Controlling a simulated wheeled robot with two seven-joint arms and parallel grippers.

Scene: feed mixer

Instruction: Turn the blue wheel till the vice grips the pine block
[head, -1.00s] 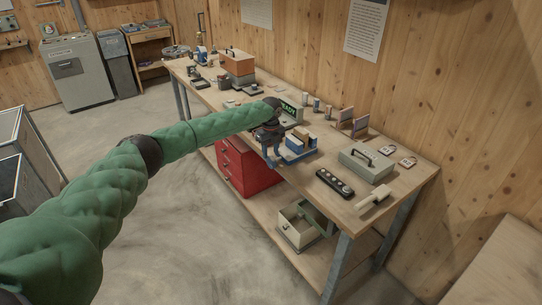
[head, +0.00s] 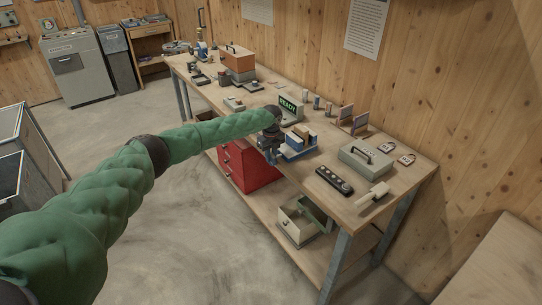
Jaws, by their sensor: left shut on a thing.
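The blue vice (head: 300,153) stands near the front edge of the long workbench. The pale pine block (head: 297,139) appears to sit between its jaws; whether they touch it is too small to tell. My left gripper (head: 268,153) is at the vice's left end, at the bench's front edge. It is shut on the blue wheel, which is mostly hidden by the fingers and wrist. My right gripper is not in view.
A display box (head: 289,108) reading READY stands behind the vice. A black button strip (head: 334,181), a grey case (head: 367,160) and a pale brush-like tool (head: 372,194) lie to the right. A red drawer cabinet (head: 247,166) stands below the bench.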

